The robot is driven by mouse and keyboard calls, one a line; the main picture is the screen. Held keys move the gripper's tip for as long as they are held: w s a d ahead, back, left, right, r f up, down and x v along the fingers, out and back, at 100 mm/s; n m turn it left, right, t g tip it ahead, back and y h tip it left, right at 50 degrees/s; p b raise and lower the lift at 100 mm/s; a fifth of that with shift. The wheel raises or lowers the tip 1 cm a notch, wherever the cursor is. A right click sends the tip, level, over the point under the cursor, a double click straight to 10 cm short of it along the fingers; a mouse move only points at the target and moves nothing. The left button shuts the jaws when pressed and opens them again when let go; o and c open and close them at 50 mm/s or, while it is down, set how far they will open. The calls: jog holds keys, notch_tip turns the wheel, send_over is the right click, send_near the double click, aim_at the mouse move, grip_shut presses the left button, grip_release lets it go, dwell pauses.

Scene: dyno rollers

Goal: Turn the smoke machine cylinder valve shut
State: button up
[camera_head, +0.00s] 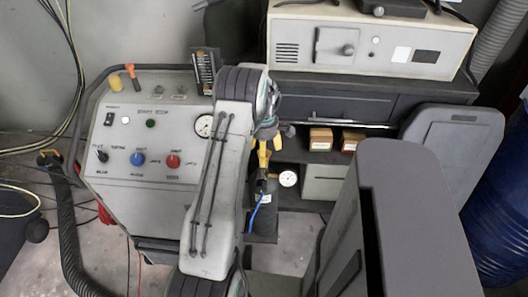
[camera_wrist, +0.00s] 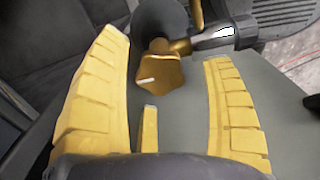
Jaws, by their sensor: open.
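The smoke machine (camera_head: 105,150) is a grey cabinet with a sloped panel of knobs and a gauge, at the left of the head view. A dark cylinder (camera_head: 262,222) stands beside it, with a small white gauge (camera_head: 288,179) near its top. My gripper (camera_head: 264,158) has yellow fingers and is over the cylinder's top. In the wrist view, a brass faceted valve knob (camera_wrist: 161,73) with a white mark lies between the spread fingers of my gripper (camera_wrist: 166,52). Gaps show on both sides of the knob.
A dark bench (camera_head: 350,98) stands behind, carrying a beige instrument box (camera_head: 380,42). Small orange-brown boxes (camera_head: 321,138) sit on its shelf. A blue drum (camera_head: 503,225) is at the right. A black corrugated hose (camera_head: 68,225) runs down the left. A metallic fitting (camera_wrist: 212,37) is close to the knob.

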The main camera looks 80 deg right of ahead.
notch_tip(320, 180, up, 11)
jog(key=shift+r, duration=0.2)
dwell(0.3)
jog(key=shift+s, duration=0.1)
dwell(0.7)
